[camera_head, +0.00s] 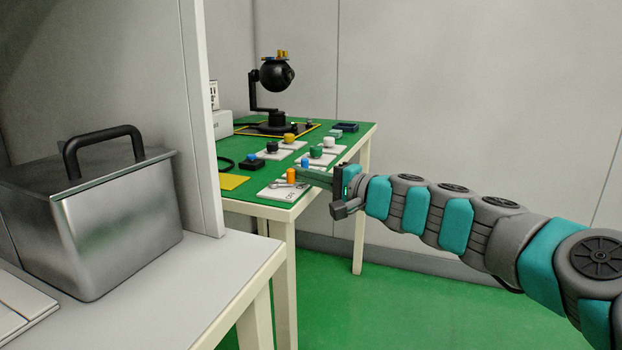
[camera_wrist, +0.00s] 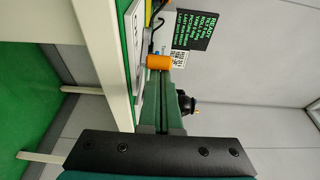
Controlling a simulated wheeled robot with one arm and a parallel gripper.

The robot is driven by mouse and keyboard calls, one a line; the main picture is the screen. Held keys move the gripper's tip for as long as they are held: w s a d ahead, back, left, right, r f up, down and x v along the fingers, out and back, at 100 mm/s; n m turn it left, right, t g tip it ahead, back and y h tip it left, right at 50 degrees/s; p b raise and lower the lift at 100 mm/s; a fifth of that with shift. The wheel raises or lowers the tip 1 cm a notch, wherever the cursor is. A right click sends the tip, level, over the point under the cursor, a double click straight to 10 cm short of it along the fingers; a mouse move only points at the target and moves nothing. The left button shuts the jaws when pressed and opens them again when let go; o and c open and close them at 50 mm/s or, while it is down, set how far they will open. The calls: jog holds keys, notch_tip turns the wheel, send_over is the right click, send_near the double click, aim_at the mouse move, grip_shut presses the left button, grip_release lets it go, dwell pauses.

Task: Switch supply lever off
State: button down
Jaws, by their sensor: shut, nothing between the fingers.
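An orange lever knob (camera_head: 291,175) stands on a white plate (camera_head: 276,193) at the near edge of the green-topped table. The plate's lettering is too small to read, so I cannot tell for certain that this is the supply lever. My gripper (camera_head: 308,175) reaches in from the right, its shut fingers pointing left at the orange knob with nothing between them. In the wrist view the orange knob (camera_wrist: 158,62) sits right at the fingertips (camera_wrist: 176,72); I cannot tell whether they touch. A blue piece (camera_head: 305,162) shows just behind the fingers.
More white plates with knobs in yellow (camera_head: 289,138), black (camera_head: 272,147), green (camera_head: 316,152) and white (camera_head: 329,142) lie behind. A black gimbal (camera_head: 276,76) stands at the back. A metal box (camera_head: 105,225) sits on the left counter. A dark card (camera_wrist: 196,30) with green text shows in the wrist view.

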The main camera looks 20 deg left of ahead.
aim_at(294, 177)
jog(key=shift+s+d+m+t+h+b, duration=0.15)
jog(key=shift+s+m+t+h+b, duration=0.3)
jog(key=shift+m+t+b, duration=0.5)
dwell(0.5)
jog(key=shift+s+d+n+b, duration=0.1)
jog(key=shift+s+n+b, duration=0.15)
jog(key=shift+s+b, duration=0.4)
dwell(0.8)
jog(key=shift+t+b, duration=0.3)
jog(key=shift+t, duration=0.15)
jog(key=shift+s+m+t+h+b, duration=0.25)
jog(key=shift+m+t+h+b, duration=0.25)
jog(key=shift+m+t, duration=0.4)
jog(key=shift+s+f+m+t+h, duration=0.1)
jog(key=shift+s+m+t+h, duration=0.1)
jog(key=shift+m+t+h, duration=0.6)
jog(key=shift+t+b, duration=0.3)
jog(key=shift+t, duration=0.2)
jog(key=shift+m+h, duration=0.3)
jog(key=shift+h, duration=0.05)
jog(key=shift+s+m+t+h, duration=0.3)
jog(key=shift+m+t+h, duration=0.2)
jog(key=shift+t+h, duration=0.1)
jog(key=shift+s+m+t+h, duration=0.25)
jog(key=shift+m+t+h, duration=0.25)
jog(key=shift+t, duration=0.1)
dwell(0.9)
